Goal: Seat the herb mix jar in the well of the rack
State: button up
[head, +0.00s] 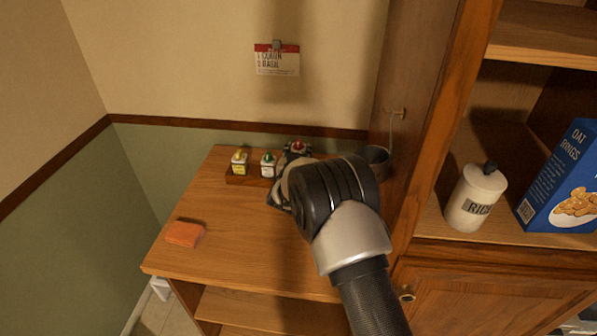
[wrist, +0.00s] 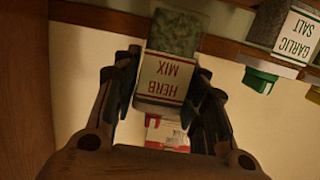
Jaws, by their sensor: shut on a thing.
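The herb mix jar (wrist: 165,78) has a white label with red lines and greenish contents. It appears upside down in the wrist view, between the two fingers of my gripper (wrist: 165,100), which is shut on it. In the head view a red-topped jar (head: 297,147) shows just beyond my gripper (head: 288,165), mostly hidden by my arm. The wooden rack (head: 236,180) stands at the back of the counter, with its right part hidden by my arm. The well, and whether the jar touches the rack, cannot be made out.
A yellow-capped jar (head: 239,162) and a green-capped jar (head: 268,165) stand in the rack; the garlic salt jar (wrist: 294,38) is nearby. An orange sponge (head: 184,233) lies at the counter's front left. The counter's left-middle is clear.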

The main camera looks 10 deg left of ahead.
notch_tip(320, 180, down, 6)
jog(key=shift+r+b, duration=0.15)
jog(key=shift+b, duration=0.5)
jog(key=o, duration=1.1)
jog(key=shift+s, duration=0.1)
jog(key=p+v, duration=0.2)
jog(key=v, duration=0.9)
jog(key=shift+s, duration=0.4)
